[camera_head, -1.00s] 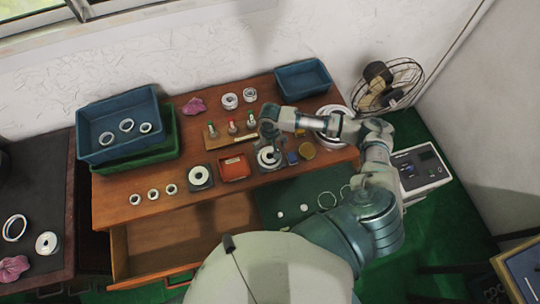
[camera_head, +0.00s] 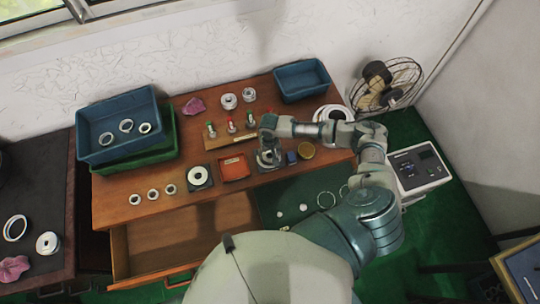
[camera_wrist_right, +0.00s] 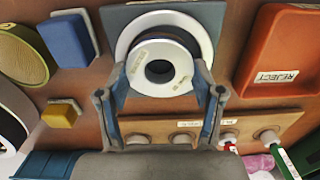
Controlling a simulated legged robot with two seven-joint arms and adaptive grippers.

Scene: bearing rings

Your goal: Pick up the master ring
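A white ring with a dark centre and small, unreadable labels, apparently the master ring (camera_wrist_right: 178,84), sits on a grey square plate (camera_wrist_right: 118,17) in the wrist view. My right gripper (camera_wrist_right: 160,76) is open above it, with one finger on each side of the ring. I cannot tell whether the fingers touch it. In the head view my right gripper (camera_head: 269,157) is over the same plate and hides most of the ring. My left gripper is not in view.
A red-orange reject tray (camera_head: 234,167) stands left of the gripper. A wooden rack (camera_head: 229,138) with several coloured pegs is behind it. A blue block (camera_head: 291,156) and a round yellow-brown piece (camera_head: 306,151) are close on the right. An open drawer (camera_head: 190,240) is in front.

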